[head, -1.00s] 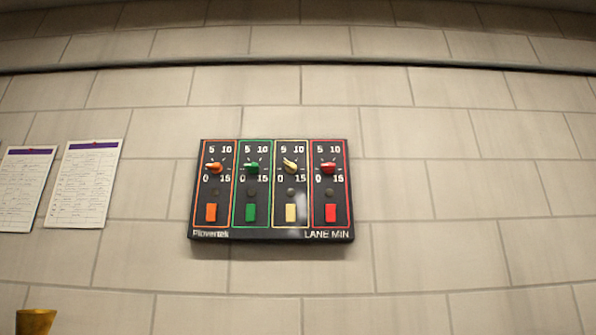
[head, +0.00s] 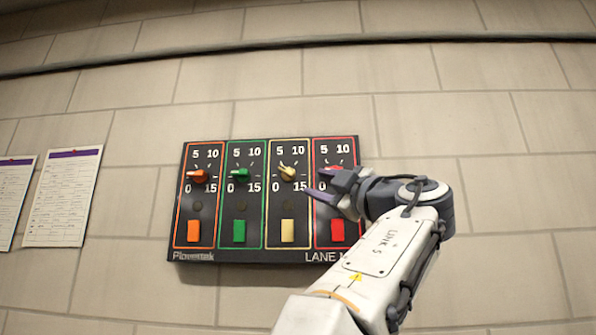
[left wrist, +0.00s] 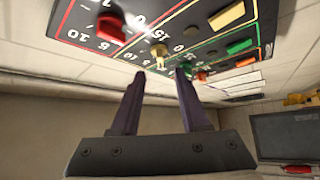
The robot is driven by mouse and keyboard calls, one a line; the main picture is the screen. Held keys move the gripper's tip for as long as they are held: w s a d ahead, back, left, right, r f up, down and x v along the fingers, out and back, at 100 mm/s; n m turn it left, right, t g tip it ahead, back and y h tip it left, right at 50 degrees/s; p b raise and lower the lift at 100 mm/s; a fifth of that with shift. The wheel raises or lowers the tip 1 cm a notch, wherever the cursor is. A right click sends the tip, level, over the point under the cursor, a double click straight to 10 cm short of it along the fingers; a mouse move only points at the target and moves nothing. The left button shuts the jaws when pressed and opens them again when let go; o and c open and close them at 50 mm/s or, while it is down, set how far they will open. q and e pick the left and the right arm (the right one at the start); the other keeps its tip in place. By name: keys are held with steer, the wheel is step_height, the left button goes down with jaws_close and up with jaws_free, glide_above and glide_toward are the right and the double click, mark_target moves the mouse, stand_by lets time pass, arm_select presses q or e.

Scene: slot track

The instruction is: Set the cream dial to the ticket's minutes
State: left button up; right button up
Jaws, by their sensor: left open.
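The cream dial (head: 287,173) is the third of the dials on a dark wall panel (head: 190,254); its pointer leans up and left, towards the 5. It also shows in the left wrist view (left wrist: 158,52), just beyond the fingertips. My left gripper (head: 318,184) is open and empty, right of the cream dial and in front of the red dial's column. In the left wrist view the fingers (left wrist: 159,76) are apart, roughly either side of the cream dial, with no clear contact. Paper sheets with purple headers (head: 64,195) hang at left; their writing is unreadable. My right gripper is not in view.
The orange dial (head: 199,176) and green dial (head: 239,174) are left of the cream one. The red dial (left wrist: 110,27) is close beside my fingers. Coloured buttons, including a cream one (head: 288,231), sit below the dials. A dark screen (left wrist: 290,136) stands at right in the wrist view.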

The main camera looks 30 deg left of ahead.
mark_target(288, 172)
arm_select(q)
steer(key=shift+n+g, duration=0.3)
steer(key=shift+n, duration=0.1)
steer(key=p+x, duration=0.2)
steer(key=x, duration=0.1)
steer(key=p+x, duration=0.3)
steer(key=x, duration=0.1)
steer(key=s+r+p+x, duration=0.1)
steer(key=p+x, duration=0.1)
steer(key=x, duration=0.2)
jaws_close()
